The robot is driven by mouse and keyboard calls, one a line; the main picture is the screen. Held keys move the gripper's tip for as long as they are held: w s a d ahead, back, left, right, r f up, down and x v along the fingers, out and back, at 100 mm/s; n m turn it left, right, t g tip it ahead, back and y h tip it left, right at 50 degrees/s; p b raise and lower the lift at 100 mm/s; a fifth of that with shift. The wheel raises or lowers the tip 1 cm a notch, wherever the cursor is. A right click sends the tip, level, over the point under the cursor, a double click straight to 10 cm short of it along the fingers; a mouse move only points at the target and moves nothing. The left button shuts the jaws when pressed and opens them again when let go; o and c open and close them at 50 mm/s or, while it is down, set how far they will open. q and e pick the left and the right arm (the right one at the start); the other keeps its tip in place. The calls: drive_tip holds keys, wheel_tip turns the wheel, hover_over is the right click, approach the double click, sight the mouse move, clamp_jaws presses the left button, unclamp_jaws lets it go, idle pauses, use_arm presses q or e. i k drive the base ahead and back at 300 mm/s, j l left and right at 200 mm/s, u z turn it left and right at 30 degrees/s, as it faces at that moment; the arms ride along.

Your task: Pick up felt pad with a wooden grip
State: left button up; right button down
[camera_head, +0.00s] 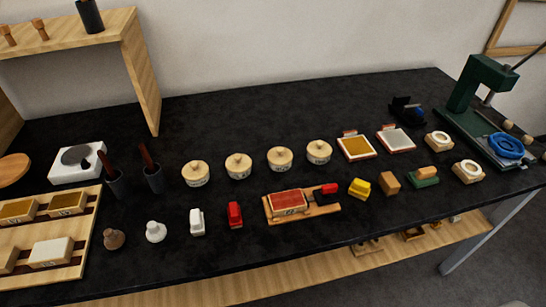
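A green pad with a light wooden grip on top (424,181) lies on the black worktop at the right, near its front edge. It looks like the felt pad with a wooden grip; the material is too small to tell. It stands between a tan wooden block (389,183) on its left and a round cream-topped piece (468,171) on its right, apart from both. Neither of my grippers shows in the head view.
A yellow block (359,188) and a red pad on a wooden tray (322,209) lie further left. A green press (466,92) stands at the right end. Several lidded pots, such as this one (319,152), line the middle. The worktop's back strip is mostly clear.

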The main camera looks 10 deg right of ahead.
sight(425, 176)
drive_tip(key=z, duration=1.55)
